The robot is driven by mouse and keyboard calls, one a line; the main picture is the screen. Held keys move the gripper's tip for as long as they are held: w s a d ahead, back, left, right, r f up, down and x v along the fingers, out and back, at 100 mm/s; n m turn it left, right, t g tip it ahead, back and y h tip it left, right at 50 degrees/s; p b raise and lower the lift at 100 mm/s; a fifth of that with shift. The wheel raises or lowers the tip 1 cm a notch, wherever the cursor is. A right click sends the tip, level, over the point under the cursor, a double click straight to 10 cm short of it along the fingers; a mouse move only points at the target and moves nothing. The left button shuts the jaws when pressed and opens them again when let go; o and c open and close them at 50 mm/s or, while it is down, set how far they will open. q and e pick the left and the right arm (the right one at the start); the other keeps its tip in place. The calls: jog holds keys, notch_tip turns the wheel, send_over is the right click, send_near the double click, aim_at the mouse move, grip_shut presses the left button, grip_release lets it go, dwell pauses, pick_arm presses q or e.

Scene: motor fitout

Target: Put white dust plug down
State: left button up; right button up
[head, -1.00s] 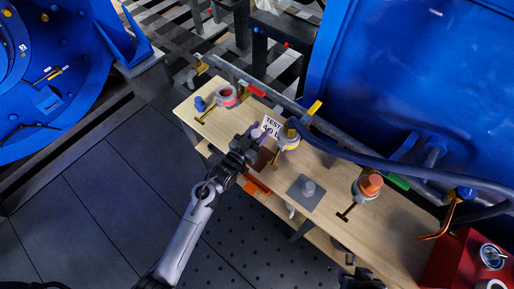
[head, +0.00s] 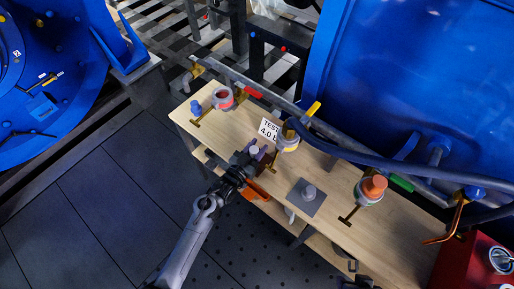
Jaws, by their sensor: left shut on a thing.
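My left gripper (head: 251,157) reaches in from the lower left over the front edge of the wooden bench.
The wooden bench (head: 338,212) carries a white test sign (head: 269,130), a grey plate (head: 306,197) with a grey knob, and an orange-topped fitting (head: 373,188). A blue plug (head: 196,107) stands at the left end. A hose and pipe run along the back. A red box (head: 465,262) is at the right.

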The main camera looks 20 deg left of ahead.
pick_arm(q)
jog(key=shift+f, duration=0.2)
jog(key=o, duration=1.1)
jog(key=shift+r, duration=0.1)
jog(key=shift+r, duration=0.1)
